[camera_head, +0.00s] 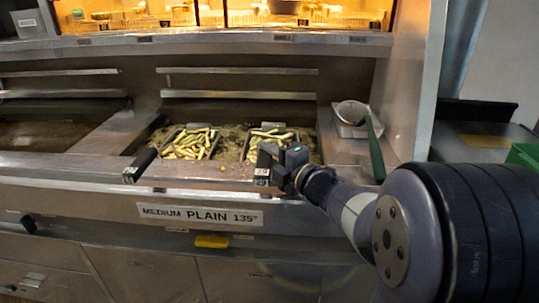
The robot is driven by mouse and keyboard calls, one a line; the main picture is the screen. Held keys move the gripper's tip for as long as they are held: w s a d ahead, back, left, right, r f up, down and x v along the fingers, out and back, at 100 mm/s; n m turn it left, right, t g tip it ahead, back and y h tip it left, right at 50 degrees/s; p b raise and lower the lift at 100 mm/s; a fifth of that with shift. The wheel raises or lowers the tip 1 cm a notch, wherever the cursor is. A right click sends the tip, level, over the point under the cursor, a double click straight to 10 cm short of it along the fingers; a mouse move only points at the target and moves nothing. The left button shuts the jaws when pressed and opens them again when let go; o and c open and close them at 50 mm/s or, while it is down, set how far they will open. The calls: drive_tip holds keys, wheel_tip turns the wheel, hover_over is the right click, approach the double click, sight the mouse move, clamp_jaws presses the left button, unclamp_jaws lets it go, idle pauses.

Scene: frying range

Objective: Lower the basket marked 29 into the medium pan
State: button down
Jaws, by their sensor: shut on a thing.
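My gripper (268,158) is shut on the handle of the right-hand fry basket (250,143). A small pale tag (262,171) shows at the handle's front end; its number is too small to read surely. This basket holds fries and is over the medium pan (230,152), partly hidden by my gripper. I cannot tell how deep it sits in the oil. A second basket of fries (191,143) is beside it on the left, with its dark handle (145,159) reaching over the front edge. The pan's label (199,215) reads "MEDIUM PLAIN 135°".
Another oil pan (35,136) is at the left, past a steel divider (120,128). A metal container (351,118) with a green-handled tool (375,145) stands on the right. A yellow object (212,241) is on the lower front. Lit shelves (220,18) are above.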

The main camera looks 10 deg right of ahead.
drive_tip(key=shift+f+b, duration=0.4)
drive_tip(key=shift+b, duration=0.1)
drive_tip(key=c, duration=1.2)
unclamp_jaws()
drive_tip(key=shift+o, duration=0.2)
drive_tip(key=shift+f, duration=0.1)
drive_tip(key=v, duration=1.1)
drive_tip(key=shift+w+a, duration=0.1)
drive_tip(key=shift+w, duration=0.1)
drive_tip(key=x, duration=1)
drive_tip(key=shift+w+a, duration=0.2)
drive_tip(key=shift+w, duration=0.15)
drive_tip(key=shift+s+r+p, duration=0.1)
drive_tip(key=shift+r+p, duration=0.2)
